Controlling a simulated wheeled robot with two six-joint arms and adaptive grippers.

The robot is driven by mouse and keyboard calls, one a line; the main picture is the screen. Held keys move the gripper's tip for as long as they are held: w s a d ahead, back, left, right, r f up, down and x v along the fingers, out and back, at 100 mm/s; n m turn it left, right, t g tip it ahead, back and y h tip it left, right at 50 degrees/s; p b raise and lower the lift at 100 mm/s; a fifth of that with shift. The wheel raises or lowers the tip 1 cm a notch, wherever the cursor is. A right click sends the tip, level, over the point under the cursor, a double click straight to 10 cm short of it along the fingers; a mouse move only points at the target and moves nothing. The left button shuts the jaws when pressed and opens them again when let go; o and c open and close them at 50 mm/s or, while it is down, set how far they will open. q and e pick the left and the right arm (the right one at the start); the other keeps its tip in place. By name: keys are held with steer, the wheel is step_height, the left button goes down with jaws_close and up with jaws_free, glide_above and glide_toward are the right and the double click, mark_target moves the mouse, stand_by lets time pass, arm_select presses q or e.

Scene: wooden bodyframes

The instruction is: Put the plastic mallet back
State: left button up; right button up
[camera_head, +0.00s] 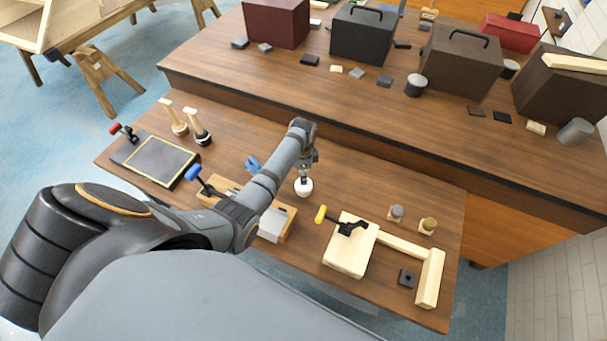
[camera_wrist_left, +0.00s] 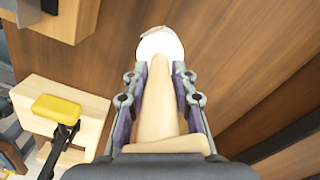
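My left gripper (camera_head: 306,166) has its fingers on either side of the pale wooden handle of a white-headed mallet (camera_head: 304,187), and is shut on it. The mallet hangs head down over the front table; I cannot tell whether its head touches the tabletop. In the left wrist view the handle (camera_wrist_left: 160,105) lies between the two fingers (camera_wrist_left: 160,85), with the round white head (camera_wrist_left: 160,45) beyond them. Two other mallets, one with a light head (camera_head: 180,128) and one with a dark head (camera_head: 202,139), stand handle up at the table's left. My right gripper is out of view.
A black mat (camera_head: 150,160) lies at the left. A wooden tray (camera_head: 287,229) is partly hidden by my left arm. Toolboxes (camera_head: 362,35) stand on the raised rear bench. Bare tabletop surrounds the mallet.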

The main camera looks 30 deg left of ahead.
arm_select(q)
steer(key=o, duration=0.3)
steer(key=shift+o, duration=0.2)
step_height(320, 180, up, 12)
steer(key=shift+a+r+b, duration=0.1)
steer(key=shift+r+b, duration=0.05)
steer(key=shift+b, duration=0.7)
